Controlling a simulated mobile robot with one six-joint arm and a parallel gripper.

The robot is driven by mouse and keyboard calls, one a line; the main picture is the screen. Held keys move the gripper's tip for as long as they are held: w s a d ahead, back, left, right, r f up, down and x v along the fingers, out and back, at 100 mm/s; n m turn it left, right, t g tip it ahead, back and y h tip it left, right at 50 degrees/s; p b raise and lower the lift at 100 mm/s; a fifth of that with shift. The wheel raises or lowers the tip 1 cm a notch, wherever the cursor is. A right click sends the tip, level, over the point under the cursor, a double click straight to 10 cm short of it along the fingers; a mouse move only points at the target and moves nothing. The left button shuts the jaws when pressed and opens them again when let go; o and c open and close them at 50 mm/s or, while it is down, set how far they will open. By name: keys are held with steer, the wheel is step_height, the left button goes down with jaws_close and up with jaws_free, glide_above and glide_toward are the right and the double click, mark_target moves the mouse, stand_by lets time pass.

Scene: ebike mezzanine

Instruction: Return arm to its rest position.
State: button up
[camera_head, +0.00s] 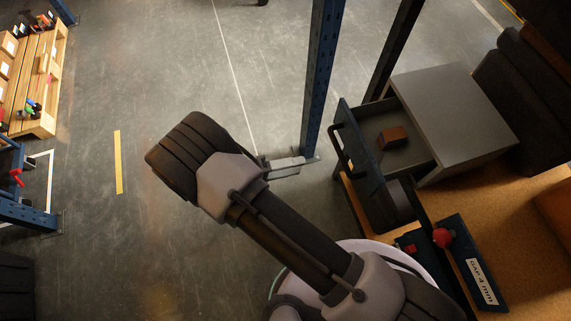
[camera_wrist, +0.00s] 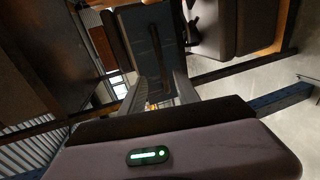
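My arm reaches from the lower right to the upper left in the head view and bends there. My gripper (camera_head: 287,164) shows partly from under the arm, its grey fingers pointing right, near the foot of a blue post (camera_head: 321,75). In the wrist view my gripper (camera_wrist: 160,92) has two grey fingers apart, with nothing visible held between them. A grey housing with a green light strip fills the foreground there.
A grey cabinet (camera_head: 455,105) with its drawer (camera_head: 365,142) pulled out stands right of the gripper. A brown block (camera_head: 393,137) lies in the drawer. The cork-coloured bench (camera_head: 480,215) holds a blue holder (camera_head: 468,262).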

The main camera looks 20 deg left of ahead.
steer(key=shift+v, duration=1.1)
steer(key=shift+f, duration=0.1)
steer(key=w+d+r+m+g+y+b, duration=0.2)
steer(key=d+r+m+g+y, duration=0.4)
steer(key=d+r+g, duration=0.7)
steer(key=s+d+r+m+t+y+b, duration=0.1)
steer(key=s+d+r+m+t+y, duration=0.1)
steer(key=r, duration=0.5)
steer(key=s+d+r+m+t+y+b, duration=0.1)
steer(key=s+d+r+m+t+y, duration=0.2)
steer(key=s+d+r+t+y, duration=0.2)
step_height(320, 180, up, 2)
steer(key=d+t+y, duration=0.1)
steer(key=t, duration=0.1)
steer(key=shift+d+m+t+y+b, duration=0.2)
steer(key=shift+m+t+y+b, duration=0.1)
steer(key=shift+s, duration=0.1)
